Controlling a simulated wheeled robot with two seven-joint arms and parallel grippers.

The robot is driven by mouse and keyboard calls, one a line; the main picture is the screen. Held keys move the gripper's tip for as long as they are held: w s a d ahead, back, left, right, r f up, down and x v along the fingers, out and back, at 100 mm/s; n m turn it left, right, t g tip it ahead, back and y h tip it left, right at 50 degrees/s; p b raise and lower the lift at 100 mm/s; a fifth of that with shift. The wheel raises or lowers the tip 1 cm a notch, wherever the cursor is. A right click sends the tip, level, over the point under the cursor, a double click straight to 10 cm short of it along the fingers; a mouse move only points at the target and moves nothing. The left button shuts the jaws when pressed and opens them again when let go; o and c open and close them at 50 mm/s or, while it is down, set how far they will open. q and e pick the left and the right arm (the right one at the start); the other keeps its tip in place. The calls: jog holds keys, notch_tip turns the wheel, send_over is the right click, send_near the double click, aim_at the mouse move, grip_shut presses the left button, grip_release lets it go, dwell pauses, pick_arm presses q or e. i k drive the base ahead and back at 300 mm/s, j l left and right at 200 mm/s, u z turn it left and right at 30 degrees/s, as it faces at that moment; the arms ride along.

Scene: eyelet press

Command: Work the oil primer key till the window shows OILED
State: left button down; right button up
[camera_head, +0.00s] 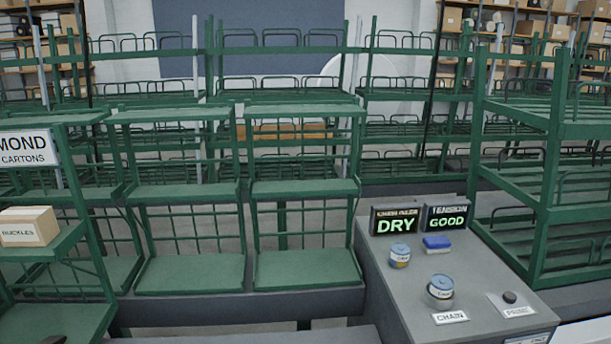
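The oil primer key appears as a small dark knob (510,297) on a pale plate labelled PRIME, at the right front of the grey bench (395,300). The oiler window (396,221) stands at the back of the bench and reads DRY in green letters. Beside it, the TENSION window (445,217) reads GOOD.
Two blue-lidded tins (400,255) (440,290) and a blue block (437,243) sit on the bench, with a CHAIN label (450,317) in front. A green rack (547,170) stands close at the right. Green shelves with a BUCKLES carton (28,227) fill the left.

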aim_at(509, 297)
jog(key=z, duration=1.3)
